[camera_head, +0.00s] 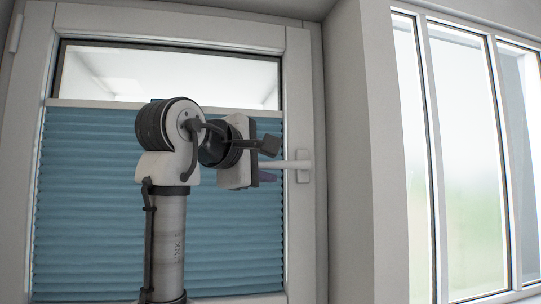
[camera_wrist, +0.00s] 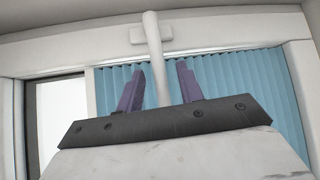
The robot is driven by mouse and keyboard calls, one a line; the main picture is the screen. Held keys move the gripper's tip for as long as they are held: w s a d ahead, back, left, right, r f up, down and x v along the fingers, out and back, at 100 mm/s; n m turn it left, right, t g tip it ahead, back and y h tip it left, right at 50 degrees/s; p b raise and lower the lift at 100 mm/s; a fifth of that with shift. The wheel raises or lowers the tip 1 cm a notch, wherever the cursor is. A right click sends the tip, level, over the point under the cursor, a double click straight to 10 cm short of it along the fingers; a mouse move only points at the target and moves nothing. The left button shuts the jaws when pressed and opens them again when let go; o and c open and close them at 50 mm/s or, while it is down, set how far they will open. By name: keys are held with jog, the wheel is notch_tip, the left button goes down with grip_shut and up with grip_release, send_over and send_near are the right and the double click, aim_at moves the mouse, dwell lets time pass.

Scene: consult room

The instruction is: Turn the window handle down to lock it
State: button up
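The white window handle (camera_head: 288,164) sticks out level to the left from its plate (camera_head: 305,167) on the right side of the window frame. In the wrist view the handle (camera_wrist: 154,52) runs from its plate down between my two purple fingers. My gripper (camera_wrist: 160,68) is open, with a gap on both sides of the handle. In the head view my gripper (camera_head: 267,176) is at the handle's free left end, and my arm hides that end. Contact between the fingers and the handle cannot be made out.
A blue pleated blind (camera_head: 85,200) covers most of the window pane behind my arm. The white window frame (camera_head: 299,245) surrounds it. A wall corner (camera_head: 350,150) juts out to the right, with a taller window (camera_head: 465,160) beyond it.

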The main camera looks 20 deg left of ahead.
jog(key=shift+x, duration=1.1)
grip_shut()
